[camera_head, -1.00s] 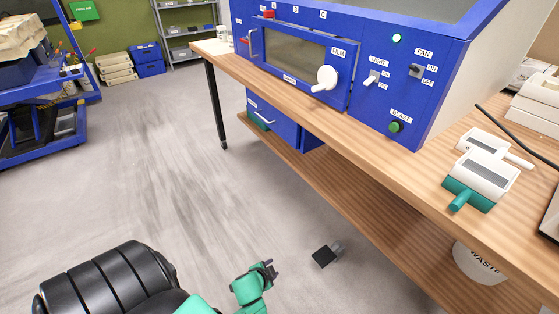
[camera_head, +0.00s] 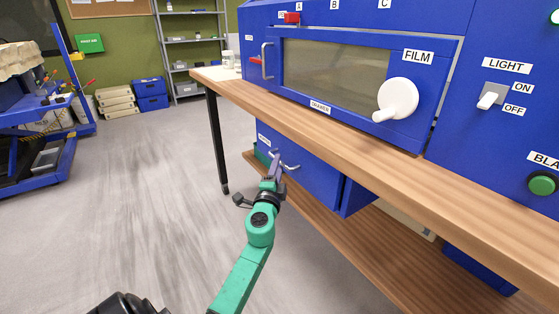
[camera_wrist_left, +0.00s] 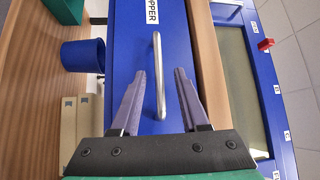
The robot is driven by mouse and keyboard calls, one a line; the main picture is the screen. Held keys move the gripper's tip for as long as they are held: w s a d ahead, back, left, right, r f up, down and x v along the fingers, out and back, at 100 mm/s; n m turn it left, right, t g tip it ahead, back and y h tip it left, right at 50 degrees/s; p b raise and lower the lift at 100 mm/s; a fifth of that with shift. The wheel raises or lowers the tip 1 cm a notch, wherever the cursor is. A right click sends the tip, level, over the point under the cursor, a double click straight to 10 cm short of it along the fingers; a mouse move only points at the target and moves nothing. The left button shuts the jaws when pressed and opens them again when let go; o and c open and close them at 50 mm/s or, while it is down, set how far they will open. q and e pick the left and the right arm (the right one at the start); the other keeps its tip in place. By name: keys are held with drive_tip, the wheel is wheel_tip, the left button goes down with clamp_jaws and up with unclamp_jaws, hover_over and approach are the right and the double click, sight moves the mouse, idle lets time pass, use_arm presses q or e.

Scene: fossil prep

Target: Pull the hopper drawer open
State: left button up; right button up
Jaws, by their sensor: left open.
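The hopper drawer (camera_head: 312,182) is a blue front under the bench top in the head view. In the left wrist view its blue face (camera_wrist_left: 128,30) carries a partly cut-off label reading "OPPER". Its handle (camera_wrist_left: 158,80) is a silver metal bar, and it also shows in the head view (camera_head: 291,166). My left gripper (camera_head: 277,163) is at the handle. In the left wrist view the gripper (camera_wrist_left: 160,78) is open, with one finger on each side of the bar and visible gaps between. My right gripper is out of view.
The wooden bench top (camera_head: 330,125) overhangs the drawer, with a lower shelf (camera_head: 350,255) beneath. A bench leg (camera_head: 216,140) stands to the left. A blue cup (camera_wrist_left: 83,56) and a green object (camera_wrist_left: 75,25) are near the drawer. Open floor (camera_head: 140,190) lies left.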

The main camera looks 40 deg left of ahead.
use_arm(q)
drive_tip(key=x, duration=0.3)
drive_tip(key=shift+f, duration=0.1)
clamp_jaws()
idle(1.3)
